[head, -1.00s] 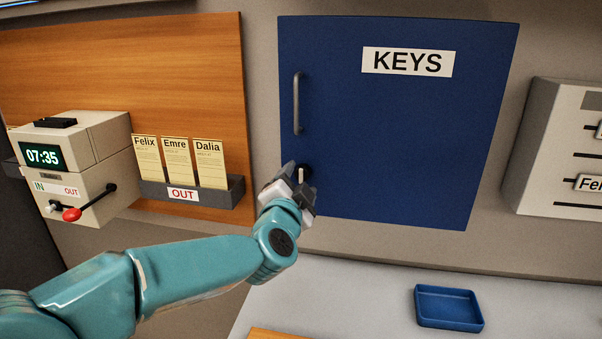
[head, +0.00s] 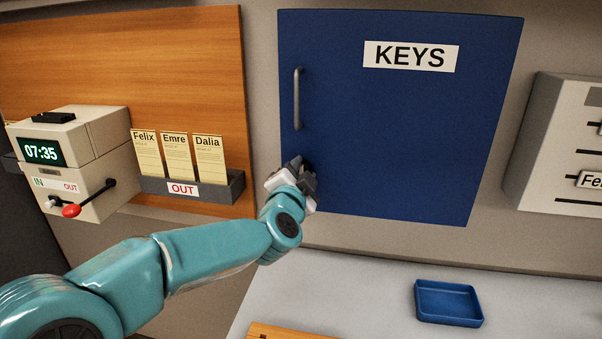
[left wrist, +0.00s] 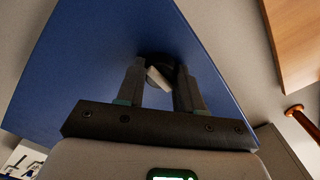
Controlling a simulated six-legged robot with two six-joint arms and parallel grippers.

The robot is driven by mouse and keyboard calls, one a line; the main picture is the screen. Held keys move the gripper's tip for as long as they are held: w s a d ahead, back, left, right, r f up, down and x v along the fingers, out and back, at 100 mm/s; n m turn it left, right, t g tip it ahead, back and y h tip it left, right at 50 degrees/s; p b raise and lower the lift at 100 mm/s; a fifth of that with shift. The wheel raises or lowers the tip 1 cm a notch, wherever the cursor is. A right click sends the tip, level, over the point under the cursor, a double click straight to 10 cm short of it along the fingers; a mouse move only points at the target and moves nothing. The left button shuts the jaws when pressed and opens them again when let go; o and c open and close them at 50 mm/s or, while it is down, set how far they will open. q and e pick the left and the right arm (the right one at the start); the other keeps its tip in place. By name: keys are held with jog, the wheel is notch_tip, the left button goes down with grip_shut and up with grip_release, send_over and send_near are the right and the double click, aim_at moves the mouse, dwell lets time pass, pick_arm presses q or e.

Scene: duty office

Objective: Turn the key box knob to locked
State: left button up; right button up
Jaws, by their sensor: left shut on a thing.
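The blue key box (head: 400,120) with a "KEYS" label hangs on the wall, its door flush in the frame. Its knob is hidden behind my gripper in the head view. In the left wrist view the round dark knob with a pale grip bar (left wrist: 158,76) sits between my fingers, and the bar looks tilted. My left gripper (head: 305,172) is at the lower left corner of the door, shut on the knob. It also shows in the left wrist view (left wrist: 160,88). My right gripper is not in view.
A vertical handle (head: 297,98) is on the door above my gripper. A card rack (head: 225,187) marked OUT and a time clock (head: 75,165) with a red-tipped lever stand left. A blue tray (head: 448,303) lies on the counter. A pale box (head: 560,150) is at right.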

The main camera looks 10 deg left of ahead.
pick_arm(q)
jog(key=n+b, duration=0.1)
jog(key=n, duration=0.7)
jog(key=n+b, duration=0.2)
jog(key=n, duration=0.3)
jog(key=shift+n, duration=0.4)
jog(key=shift+a+r+n+b, duration=0.1)
jog(key=shift+n+b, duration=0.55)
jog(key=shift+n, duration=1.25)
jog(key=o, duration=0.9)
jog(key=shift+o, duration=0.7)
jog(key=shift+s, duration=0.1)
